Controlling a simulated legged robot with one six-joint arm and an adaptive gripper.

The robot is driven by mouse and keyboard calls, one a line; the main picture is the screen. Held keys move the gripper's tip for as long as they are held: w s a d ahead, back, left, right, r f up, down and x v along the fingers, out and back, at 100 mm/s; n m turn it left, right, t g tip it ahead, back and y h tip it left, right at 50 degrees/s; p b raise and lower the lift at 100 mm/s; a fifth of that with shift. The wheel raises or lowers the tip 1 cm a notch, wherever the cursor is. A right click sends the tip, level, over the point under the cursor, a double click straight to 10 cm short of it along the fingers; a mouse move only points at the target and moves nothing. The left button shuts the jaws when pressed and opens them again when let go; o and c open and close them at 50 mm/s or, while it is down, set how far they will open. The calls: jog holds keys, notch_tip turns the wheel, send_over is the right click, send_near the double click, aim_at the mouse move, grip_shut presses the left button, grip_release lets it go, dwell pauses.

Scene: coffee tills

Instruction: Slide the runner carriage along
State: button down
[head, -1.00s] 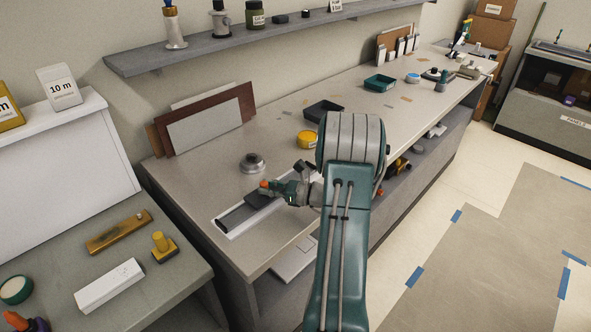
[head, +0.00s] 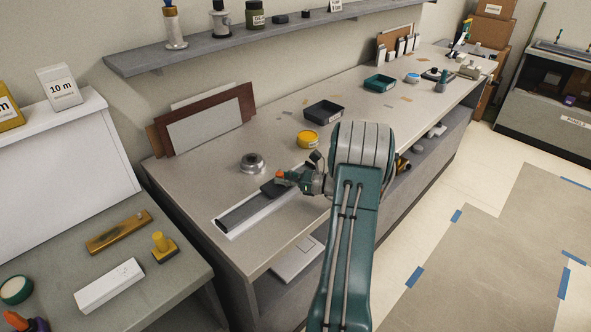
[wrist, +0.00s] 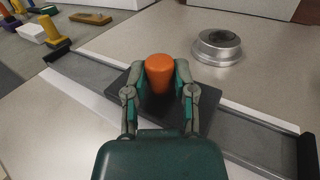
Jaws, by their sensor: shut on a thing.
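In the wrist view the knob (wrist: 159,72) stands between my fingers, and the carriage plate (wrist: 150,108) spans the rail (wrist: 92,76) beneath. My gripper (head: 284,178) is shut on the orange knob from both sides. In the head view the carriage is near the rail's far right end. In the wrist view, dark end stops (wrist: 57,49) show at both rail ends. My arm hides part of the bench edge.
A round metal piece (head: 252,163) stands just behind the rail. A yellow tin (head: 307,139) and a dark tray (head: 323,112) lie farther back. Framed panels (head: 205,122) lean on the wall. The bench left of the rail is clear.

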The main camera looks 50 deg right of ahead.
jog(key=shift+s+d+f, duration=0.1)
jog(key=shift+d, duration=1.2)
jog(key=shift+s+d, duration=0.1)
jog(key=shift+d, duration=1.2)
jog(key=shift+s+d, duration=0.1)
jog(key=shift+d, duration=0.85)
jog(key=shift+c, duration=1.8)
grip_release()
jog(key=shift+d, duration=0.1)
